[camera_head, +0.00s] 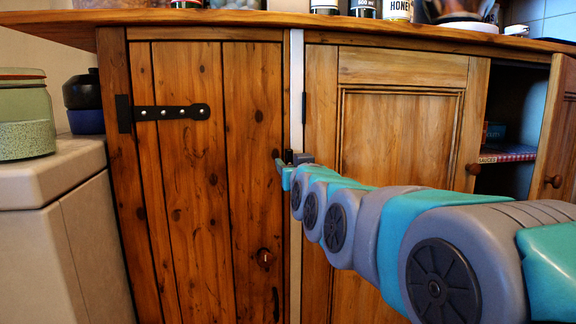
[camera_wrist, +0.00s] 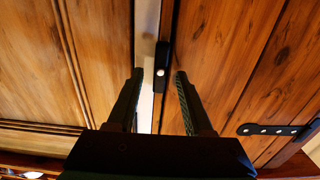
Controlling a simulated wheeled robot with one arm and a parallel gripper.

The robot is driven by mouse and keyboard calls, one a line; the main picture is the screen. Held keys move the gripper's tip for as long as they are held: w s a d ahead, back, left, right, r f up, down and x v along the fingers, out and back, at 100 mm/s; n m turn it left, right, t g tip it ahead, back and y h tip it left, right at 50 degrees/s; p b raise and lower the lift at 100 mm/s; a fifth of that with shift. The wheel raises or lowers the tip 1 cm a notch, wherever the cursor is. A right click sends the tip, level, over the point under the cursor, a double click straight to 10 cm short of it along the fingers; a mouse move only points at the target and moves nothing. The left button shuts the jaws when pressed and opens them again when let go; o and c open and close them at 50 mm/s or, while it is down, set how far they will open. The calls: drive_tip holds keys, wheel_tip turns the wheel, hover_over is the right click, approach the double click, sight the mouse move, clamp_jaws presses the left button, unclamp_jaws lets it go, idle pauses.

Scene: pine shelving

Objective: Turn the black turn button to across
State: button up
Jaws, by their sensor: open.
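The black turn button (camera_wrist: 161,66) shows in the wrist view as a short dark bar with a pale round pivot. It stands upright, along the door edge, beside the pale post. My gripper (camera_wrist: 159,74) is open, with one finger to each side of the button in that view. I cannot tell whether either finger touches it. In the head view my gripper (camera_head: 284,160) is at the right edge of the plank door (camera_head: 190,190), below the height of its black strap hinge. The button cannot be told apart from the dark fingers there.
A panelled door (camera_head: 400,130) is to the right of the post, partly covered by my arm. An open compartment is farther right. Jars stand on the counter top. A pale cabinet (camera_head: 60,240) stands at the left. A small dark fitting (camera_head: 276,303) is low on the plank door's edge.

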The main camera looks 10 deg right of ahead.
drive_tip(key=shift+w, duration=0.2)
drive_tip(key=shift+c, duration=0.2)
clamp_jaws()
idle(0.4)
